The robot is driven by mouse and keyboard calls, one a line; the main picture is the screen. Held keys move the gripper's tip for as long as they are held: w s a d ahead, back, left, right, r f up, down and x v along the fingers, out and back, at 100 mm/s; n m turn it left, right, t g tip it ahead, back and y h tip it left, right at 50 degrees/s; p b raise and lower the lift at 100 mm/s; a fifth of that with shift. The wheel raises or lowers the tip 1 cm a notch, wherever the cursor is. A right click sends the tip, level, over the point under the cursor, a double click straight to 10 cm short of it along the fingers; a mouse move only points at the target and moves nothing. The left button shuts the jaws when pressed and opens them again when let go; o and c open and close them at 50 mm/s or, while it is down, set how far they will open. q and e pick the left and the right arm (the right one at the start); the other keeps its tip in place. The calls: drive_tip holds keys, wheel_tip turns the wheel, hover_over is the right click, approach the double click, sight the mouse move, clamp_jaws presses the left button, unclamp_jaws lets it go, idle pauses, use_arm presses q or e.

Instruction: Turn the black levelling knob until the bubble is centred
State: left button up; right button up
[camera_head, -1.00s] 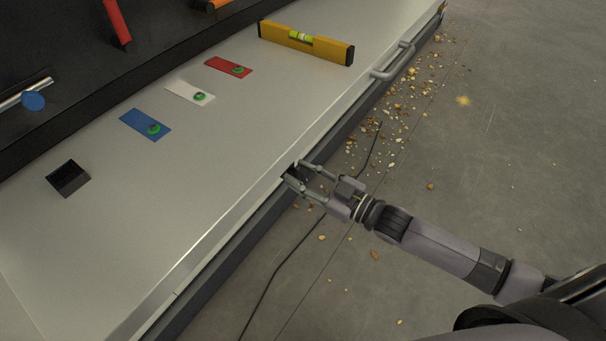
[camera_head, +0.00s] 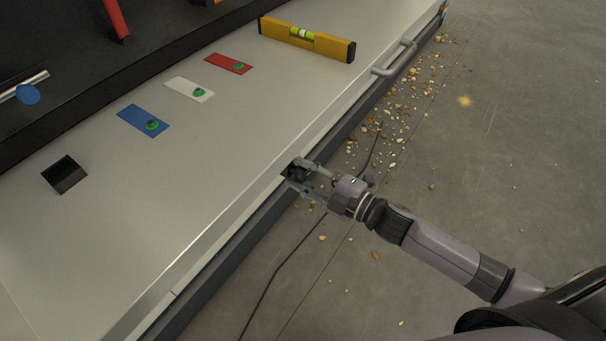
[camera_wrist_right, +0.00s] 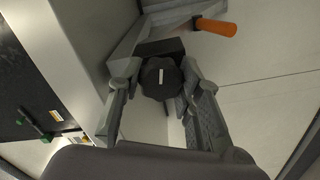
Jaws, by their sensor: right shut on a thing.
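The black levelling knob (camera_wrist_right: 160,78) has lobed edges and a white mark on its face in the right wrist view. It sits at the bench's front edge. My right gripper (camera_wrist_right: 157,92) is shut on it, one finger at each side. In the head view the right gripper (camera_head: 301,178) hides most of the knob. The yellow spirit level (camera_head: 330,45) lies on the far part of the bench top (camera_head: 230,130). Its green vial (camera_head: 302,33) shows a pale bubble, too small for its exact position to be told. My left gripper is not in view.
Red (camera_head: 228,62), white (camera_head: 180,84) and blue (camera_head: 136,115) plates, each with a green round part, lie on the bench. A grey handle (camera_head: 394,60) juts from the front edge. Debris and a cable lie on the floor.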

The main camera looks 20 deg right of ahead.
drive_tip(key=shift+n+b, duration=0.4)
drive_tip(key=shift+n, duration=1.2)
drive_tip(key=o, duration=1.2)
drive_tip(key=shift+c, duration=0.2)
drive_tip(key=shift+s, duration=0.1)
drive_tip(key=v, duration=1.1)
drive_tip(key=shift+s+d, duration=0.3)
